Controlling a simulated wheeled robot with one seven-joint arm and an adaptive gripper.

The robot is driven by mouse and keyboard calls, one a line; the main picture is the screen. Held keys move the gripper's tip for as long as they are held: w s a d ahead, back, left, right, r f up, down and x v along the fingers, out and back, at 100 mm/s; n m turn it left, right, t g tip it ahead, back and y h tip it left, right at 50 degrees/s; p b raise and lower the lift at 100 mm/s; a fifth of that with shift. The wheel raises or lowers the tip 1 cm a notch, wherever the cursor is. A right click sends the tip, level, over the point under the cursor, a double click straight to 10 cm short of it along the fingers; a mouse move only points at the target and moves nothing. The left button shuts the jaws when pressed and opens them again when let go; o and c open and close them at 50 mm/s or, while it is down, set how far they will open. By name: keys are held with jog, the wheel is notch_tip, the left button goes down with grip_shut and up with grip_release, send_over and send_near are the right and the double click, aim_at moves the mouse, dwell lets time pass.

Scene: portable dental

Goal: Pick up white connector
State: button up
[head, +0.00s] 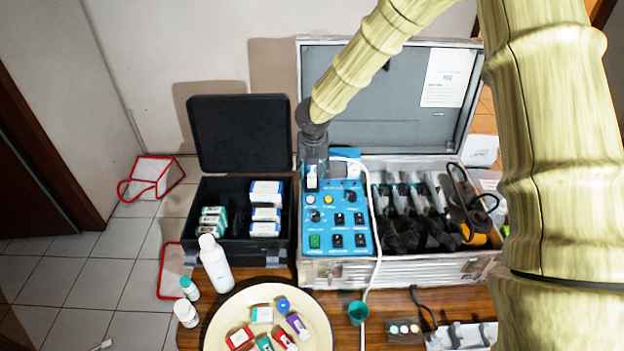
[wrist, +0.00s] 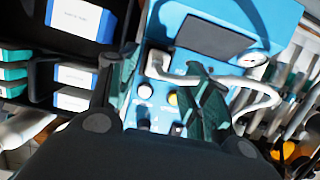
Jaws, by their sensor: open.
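The white connector shows as a pale end piece (wrist: 157,64) at the upper middle of the wrist view, with a white hose (wrist: 225,80) running right from it. In the head view a small white piece (head: 312,171) shows just below my gripper, at the upper left of the blue control panel (head: 323,218). My gripper (head: 313,163) points down over that corner. In the wrist view its two dark green fingers (wrist: 163,68) stand apart, one on each side of the pale end piece. Whether they touch it I cannot tell. The fingers partly hide the hose.
The open silver case (head: 345,270) holds the panel and several dark handpieces (head: 410,215). A black case (head: 240,250) with small boxes stands left. A white bottle (head: 215,262) and a round tray (head: 212,335) stand in front. The raised lid (head: 400,110) is behind my gripper.

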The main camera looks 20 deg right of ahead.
aim_at(312, 174)
jog(key=shift+p+x, duration=0.7)
jog(key=shift+x, duration=1.35)
jog(key=shift+s+a, duration=0.1)
jog(key=shift+a, duration=0.05)
grip_shut()
